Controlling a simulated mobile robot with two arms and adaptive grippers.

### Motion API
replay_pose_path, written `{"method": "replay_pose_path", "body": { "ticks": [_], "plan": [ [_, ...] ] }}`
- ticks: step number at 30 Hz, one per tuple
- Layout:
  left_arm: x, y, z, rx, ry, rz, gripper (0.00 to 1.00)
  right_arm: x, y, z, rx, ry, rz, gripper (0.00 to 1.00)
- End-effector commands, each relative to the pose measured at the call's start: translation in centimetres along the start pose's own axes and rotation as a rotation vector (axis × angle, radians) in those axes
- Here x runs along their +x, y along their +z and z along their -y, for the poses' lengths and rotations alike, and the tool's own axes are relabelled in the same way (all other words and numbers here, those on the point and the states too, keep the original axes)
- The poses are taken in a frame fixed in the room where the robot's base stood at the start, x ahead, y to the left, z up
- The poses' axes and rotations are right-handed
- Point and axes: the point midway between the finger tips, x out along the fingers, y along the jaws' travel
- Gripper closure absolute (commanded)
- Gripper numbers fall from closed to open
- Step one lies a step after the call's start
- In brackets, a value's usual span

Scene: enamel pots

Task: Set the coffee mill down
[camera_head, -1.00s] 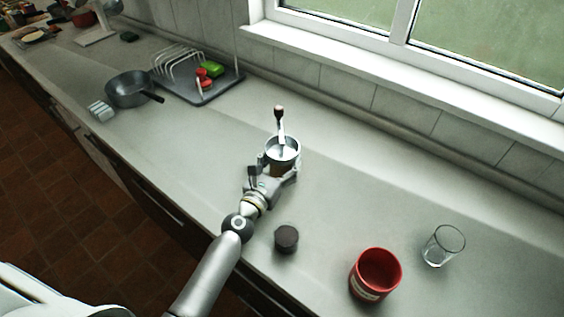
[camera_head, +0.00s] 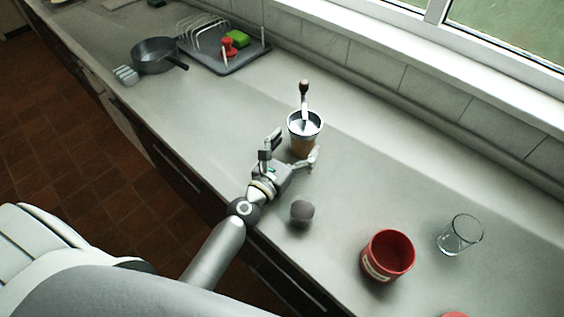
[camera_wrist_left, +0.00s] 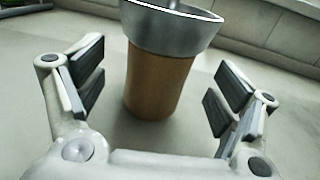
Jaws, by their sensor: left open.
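The coffee mill (camera_head: 304,133) stands upright on the counter. It has a brown body, a metal bowl top and a crank with a dark knob. My left gripper (camera_head: 291,150) is open on the near side of the mill. In the left wrist view the mill (camera_wrist_left: 158,85) stands between and beyond the spread fingers (camera_wrist_left: 157,98), with a gap on both sides. The mill's top is cut off in that view. My right gripper is not in view.
A small dark round object (camera_head: 302,211), a red pot (camera_head: 388,256) and a clear glass (camera_head: 460,236) stand to the right. A pan (camera_head: 154,56) and a dish rack tray (camera_head: 232,66) are at the back left. The counter (camera_head: 215,130) left of the mill is clear.

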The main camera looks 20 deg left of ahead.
Motion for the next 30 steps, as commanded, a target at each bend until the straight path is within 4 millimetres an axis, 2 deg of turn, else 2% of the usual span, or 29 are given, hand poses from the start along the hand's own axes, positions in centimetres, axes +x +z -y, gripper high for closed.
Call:
{"method": "replay_pose_path", "body": {
  "ticks": [1, 6, 12, 18, 30],
  "plan": [
    [-1.2, -0.3, 0.0, 0.0, 0.0, -0.003, 0.13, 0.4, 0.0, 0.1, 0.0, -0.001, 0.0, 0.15],
    [-4.4, -0.3, 0.0, 0.002, 0.0, -0.002, 0.13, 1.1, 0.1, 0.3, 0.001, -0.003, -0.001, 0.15],
    [-6.9, -0.2, 0.0, 0.002, 0.0, -0.001, 0.13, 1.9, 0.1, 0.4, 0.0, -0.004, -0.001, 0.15],
    [-7.7, 0.0, 0.0, 0.001, 0.0, 0.0, 0.13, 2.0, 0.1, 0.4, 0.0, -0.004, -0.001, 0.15],
    [-7.7, 0.0, 0.0, 0.002, 0.0, 0.0, 0.13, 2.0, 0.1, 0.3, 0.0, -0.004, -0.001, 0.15]
  ]
}}
